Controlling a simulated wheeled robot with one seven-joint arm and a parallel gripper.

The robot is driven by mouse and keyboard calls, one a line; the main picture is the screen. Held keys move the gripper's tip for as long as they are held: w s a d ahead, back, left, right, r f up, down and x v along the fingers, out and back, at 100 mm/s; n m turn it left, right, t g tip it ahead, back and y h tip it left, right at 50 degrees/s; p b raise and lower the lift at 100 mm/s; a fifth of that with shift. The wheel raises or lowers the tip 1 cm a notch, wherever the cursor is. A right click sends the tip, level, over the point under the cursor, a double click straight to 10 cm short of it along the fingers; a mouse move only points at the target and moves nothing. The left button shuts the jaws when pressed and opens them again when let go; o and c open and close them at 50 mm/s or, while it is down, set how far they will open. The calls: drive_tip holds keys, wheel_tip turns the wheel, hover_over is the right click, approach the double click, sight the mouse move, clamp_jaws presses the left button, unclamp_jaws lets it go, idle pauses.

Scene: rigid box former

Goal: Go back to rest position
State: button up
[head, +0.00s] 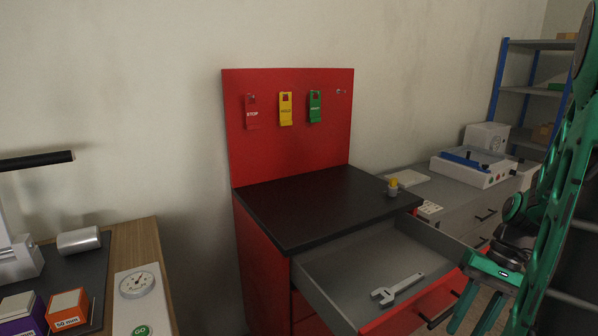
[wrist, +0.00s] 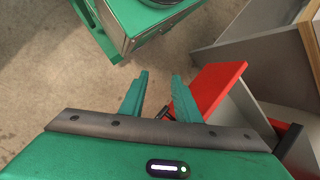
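My gripper (head: 470,318) is at the lower right in the head view, in front of the open drawer (head: 330,282) of the red cabinet. Its two green fingers are parted, with a clear gap between them in the wrist view (wrist: 160,76). The drawer's black handle (head: 441,311) is close to the fingers. In the wrist view the red drawer front (wrist: 212,88) is beside the right finger, and a small dark part shows near the finger bases. I cannot tell whether they touch. A grey wrench (head: 397,289) lies in the drawer.
Red, yellow and green tags hang on the red back panel (head: 243,150). A workbench (head: 150,250) stands at left. A grey counter (head: 440,205) and blue-framed shelf (head: 497,75) stand at right.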

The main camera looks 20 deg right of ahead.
drive_tip(key=s+a+r+n+t+h, duration=0.1)
drive_tip(key=s+a+r+h, duration=0.2)
drive_tip(key=a+r+h, duration=0.1)
drive_tip(key=shift+s+a+r+h, duration=0.15)
drive_tip(key=shift+a+r+h, duration=0.25)
drive_tip(key=shift+a+r, duration=0.6)
drive_tip(key=shift+d+r, duration=0.2)
drive_tip(key=shift+d, duration=0.05)
drive_tip(key=shift+w+f, duration=0.25)
drive_tip(key=shift+w, duration=0.4)
